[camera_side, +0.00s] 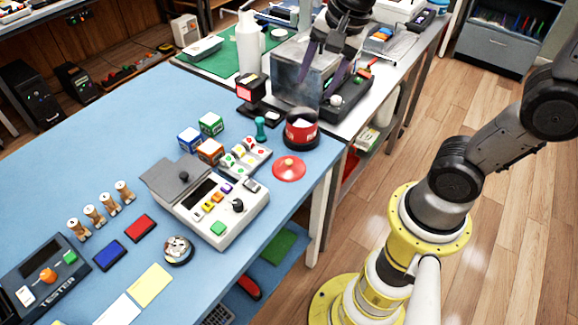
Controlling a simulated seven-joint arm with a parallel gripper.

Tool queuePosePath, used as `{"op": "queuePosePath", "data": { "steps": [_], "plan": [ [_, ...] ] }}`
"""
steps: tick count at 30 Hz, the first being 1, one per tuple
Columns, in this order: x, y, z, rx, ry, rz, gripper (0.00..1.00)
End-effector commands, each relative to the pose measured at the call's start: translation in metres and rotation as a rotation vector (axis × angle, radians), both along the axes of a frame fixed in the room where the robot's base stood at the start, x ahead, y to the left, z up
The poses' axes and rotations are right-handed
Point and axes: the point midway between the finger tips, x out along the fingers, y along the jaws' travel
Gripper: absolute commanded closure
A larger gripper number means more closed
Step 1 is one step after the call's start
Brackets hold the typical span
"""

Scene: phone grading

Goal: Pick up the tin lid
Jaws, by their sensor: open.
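The red round tin lid (290,170) with a small knob lies flat on the blue table, near its right edge. My gripper (322,76) is at the top of the picture, well behind and above the lid, over the grey metal box at the back bench. Its two purple fingers are apart, with no held thing visible between them. The lid is not touched by the gripper and is in full view.
A white keypad device (222,208) stands left of the lid, with a button panel (245,157), a teal stamp (260,129) and coloured cubes (210,124) behind. A grey metal box (297,85) and white bottle (248,42) stand at the back. The table's right edge is close to the lid.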

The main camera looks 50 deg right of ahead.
Motion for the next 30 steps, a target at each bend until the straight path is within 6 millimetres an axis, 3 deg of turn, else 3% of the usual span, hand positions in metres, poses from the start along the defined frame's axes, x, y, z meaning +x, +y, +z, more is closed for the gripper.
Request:
{"op": "queuePosePath", "data": {
  "steps": [3,8,15,30],
  "plan": [
    [0.034,0.004,-0.034,0.042,0.111,-0.160,0.41],
    [0.056,0.008,-0.078,0.042,0.226,-0.220,0.41],
    [0.056,0.010,-0.112,0.026,0.312,-0.213,0.41],
    [0.056,0.010,-0.189,0.027,0.313,-0.212,0.41]
  ]
}}
